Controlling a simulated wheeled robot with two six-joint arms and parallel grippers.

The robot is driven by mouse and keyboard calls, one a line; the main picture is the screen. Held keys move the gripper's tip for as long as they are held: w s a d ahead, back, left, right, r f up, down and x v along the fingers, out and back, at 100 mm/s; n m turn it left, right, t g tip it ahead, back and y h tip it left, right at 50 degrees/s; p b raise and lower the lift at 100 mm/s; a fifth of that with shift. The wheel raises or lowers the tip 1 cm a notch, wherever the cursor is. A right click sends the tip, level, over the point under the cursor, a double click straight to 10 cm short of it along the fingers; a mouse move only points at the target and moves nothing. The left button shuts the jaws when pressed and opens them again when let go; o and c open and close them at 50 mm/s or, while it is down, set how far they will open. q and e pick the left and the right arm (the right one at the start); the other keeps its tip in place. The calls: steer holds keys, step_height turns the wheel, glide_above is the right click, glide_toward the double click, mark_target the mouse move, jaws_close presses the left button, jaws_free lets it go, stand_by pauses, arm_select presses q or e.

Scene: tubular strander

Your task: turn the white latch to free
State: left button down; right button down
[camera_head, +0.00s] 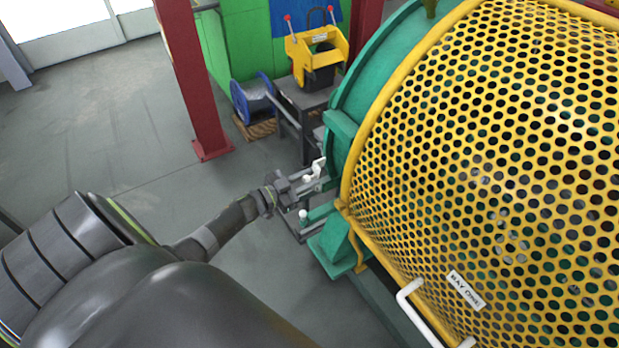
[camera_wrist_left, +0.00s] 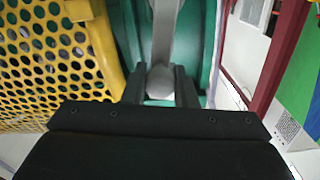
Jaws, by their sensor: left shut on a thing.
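My left gripper (camera_head: 308,185) reaches in from the left to the near edge of the green end frame of the yellow guard. The white latch (camera_head: 319,167) shows there just beyond its fingers. In the left wrist view the two dark fingers of my gripper (camera_wrist_left: 161,88) are shut on the pale round knob of the latch (camera_wrist_left: 160,80). A light grey bar runs up from the knob in front of the green frame. The fingers partly hide the latch in the head view. My right gripper is not in view.
The yellow perforated guard (camera_head: 480,150) fills the right side, with a white handle (camera_head: 412,300) low on it. A white knob (camera_head: 303,214) stands below my gripper. A red post (camera_head: 190,80), a blue reel (camera_head: 252,98) and a yellow device (camera_head: 317,50) stand behind. Floor at left is clear.

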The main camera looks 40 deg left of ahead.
arm_select(q)
steer(key=shift+w+a+n+p, duration=0.3)
steer(key=shift+a+n, duration=0.3)
steer(key=shift+n, duration=0.4)
steer(key=c, duration=1.2)
jaws_free()
steer(key=shift+a, duration=0.1)
steer(key=shift+o, duration=0.2)
steer(key=b+v, duration=0.1)
steer(key=v, duration=1.6)
steer(key=shift+s, duration=0.2)
steer(key=shift+a, duration=0.1)
